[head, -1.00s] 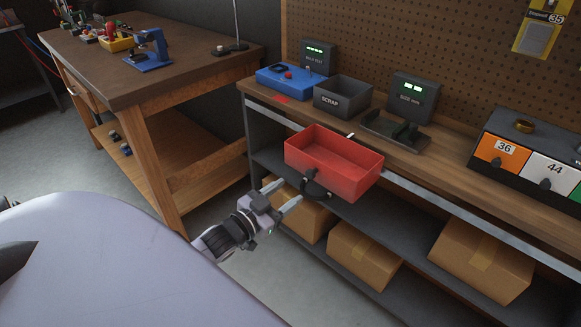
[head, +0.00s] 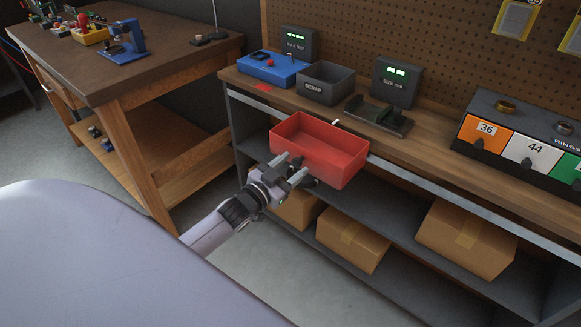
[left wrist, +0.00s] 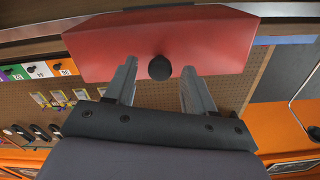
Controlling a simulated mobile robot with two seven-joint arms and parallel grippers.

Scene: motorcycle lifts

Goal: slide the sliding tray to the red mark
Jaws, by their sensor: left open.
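The sliding tray (head: 345,165) is a red open box, empty inside, at the front edge of the workbench. It also fills the top of the left wrist view (left wrist: 215,40). A dark round handle (left wrist: 159,68) sticks out of its front face. My left gripper (head: 292,168) is open in front of that face. In the left wrist view its two fingers (left wrist: 158,80) are on either side of the handle, with gaps to it. The red mark (head: 263,87) is a small patch on the bench top near its left end, left of the tray. My right gripper is out of view.
A metal rail (head: 430,197) runs along the bench front. A grey scrap bin (head: 326,84), a blue box (head: 270,68) and a dark cradle (head: 380,117) stand behind the tray. Cardboard boxes (head: 352,243) sit on the shelf below. A wooden table (head: 110,75) stands at left.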

